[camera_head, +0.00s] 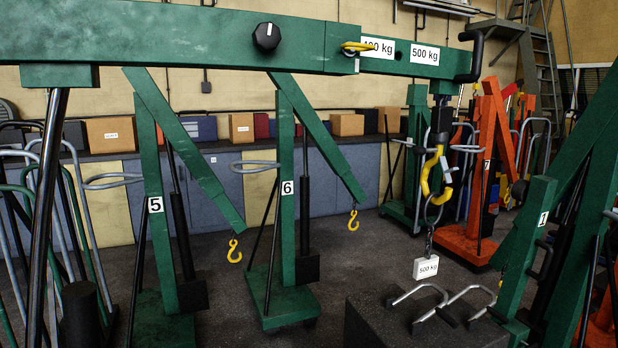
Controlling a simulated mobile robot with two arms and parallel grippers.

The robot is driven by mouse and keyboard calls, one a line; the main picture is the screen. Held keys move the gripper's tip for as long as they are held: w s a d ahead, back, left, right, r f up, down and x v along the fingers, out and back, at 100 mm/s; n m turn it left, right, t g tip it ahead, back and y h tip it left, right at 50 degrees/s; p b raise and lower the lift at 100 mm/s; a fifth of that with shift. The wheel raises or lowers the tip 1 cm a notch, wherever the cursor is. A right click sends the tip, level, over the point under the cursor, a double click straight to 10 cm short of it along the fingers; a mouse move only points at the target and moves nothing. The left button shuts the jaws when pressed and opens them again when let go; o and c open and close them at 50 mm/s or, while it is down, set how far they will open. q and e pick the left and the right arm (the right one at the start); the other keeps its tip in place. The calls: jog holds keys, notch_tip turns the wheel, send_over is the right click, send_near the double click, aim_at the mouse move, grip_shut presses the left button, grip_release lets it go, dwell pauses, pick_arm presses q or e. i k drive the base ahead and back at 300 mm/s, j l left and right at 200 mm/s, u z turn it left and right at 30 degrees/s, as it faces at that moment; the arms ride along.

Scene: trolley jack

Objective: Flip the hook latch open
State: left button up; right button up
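A yellow hook (432,176) hangs below the black block (441,125) at the right end of the green crane boom (200,42). A grey metal ring (431,214) hangs at the lower part of the hook, with a short chain and a white "500 kg" tag (426,268) below it. The hook latch is too small to make out clearly, so I cannot tell whether it is open or shut. Neither of my grippers is in view.
A dark block (370,325) with curved metal handles (478,291) stands below the hook. Other green cranes, marked 5 (155,204) and 6 (287,187), stand at the left and centre. An orange crane (488,160) stands behind on the right. Some floor shows between them.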

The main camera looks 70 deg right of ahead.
aim_at(446, 171)
jog(key=z, duration=2.9)
